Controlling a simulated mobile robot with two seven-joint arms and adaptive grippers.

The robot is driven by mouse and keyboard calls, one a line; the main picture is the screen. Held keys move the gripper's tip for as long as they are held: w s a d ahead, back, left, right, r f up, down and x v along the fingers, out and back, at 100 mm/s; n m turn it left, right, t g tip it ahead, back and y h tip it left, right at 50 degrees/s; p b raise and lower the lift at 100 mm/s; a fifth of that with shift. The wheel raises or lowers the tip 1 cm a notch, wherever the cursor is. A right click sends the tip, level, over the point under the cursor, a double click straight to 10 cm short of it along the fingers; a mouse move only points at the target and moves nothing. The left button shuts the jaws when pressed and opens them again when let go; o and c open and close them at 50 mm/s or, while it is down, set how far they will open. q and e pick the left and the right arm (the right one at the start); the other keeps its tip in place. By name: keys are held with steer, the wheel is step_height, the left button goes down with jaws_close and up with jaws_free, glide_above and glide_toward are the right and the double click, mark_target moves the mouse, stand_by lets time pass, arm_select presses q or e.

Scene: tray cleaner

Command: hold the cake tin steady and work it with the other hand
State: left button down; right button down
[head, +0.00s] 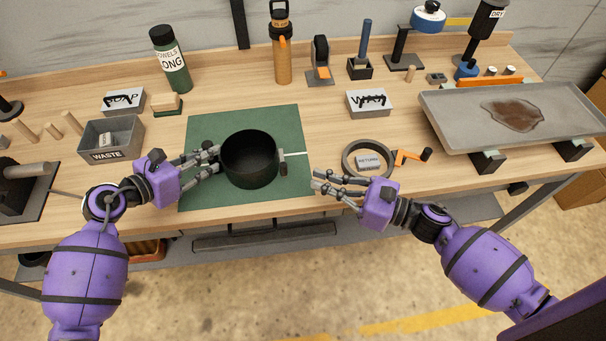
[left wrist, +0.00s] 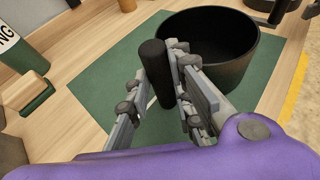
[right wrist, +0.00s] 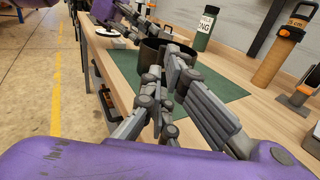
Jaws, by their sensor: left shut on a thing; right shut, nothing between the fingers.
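The cake tin (head: 249,160), black, round and open-topped, stands upright on the green mat (head: 262,120). A small grey latch-like part (head: 283,160) sticks out of its right side. My left gripper (head: 213,160) is at the tin's left side. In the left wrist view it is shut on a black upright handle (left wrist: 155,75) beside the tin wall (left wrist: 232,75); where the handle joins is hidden. My right gripper (head: 317,180) is shut and empty, right of the tin and just off the mat, apart from it. The tin (right wrist: 152,50) is partly behind its fingers in the right wrist view.
A stained grey tray (head: 460,125) stands at the right. A grey WASTE bin (head: 108,142) is left. Bottles stand behind.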

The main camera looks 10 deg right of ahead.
steer(key=v, duration=0.7)
steer(key=s+a+f+m+t+h, duration=0.1)
steer(key=s+a+m+t+h, duration=0.1)
steer(key=s+a+m+t, duration=0.35)
steer(key=w+a+h, duration=0.1)
steer(key=w+a, duration=0.1)
steer(key=w, duration=0.1)
steer(key=w+a+h, duration=0.1)
steer(key=w+a, duration=0.1)
steer(key=w, duration=0.2)
steer(key=w+a+r+h, duration=0.1)
steer(key=w+a, duration=0.1)
steer(key=w, duration=0.2)
steer(key=shift+n, duration=0.35)
steer(key=shift+w, duration=0.15)
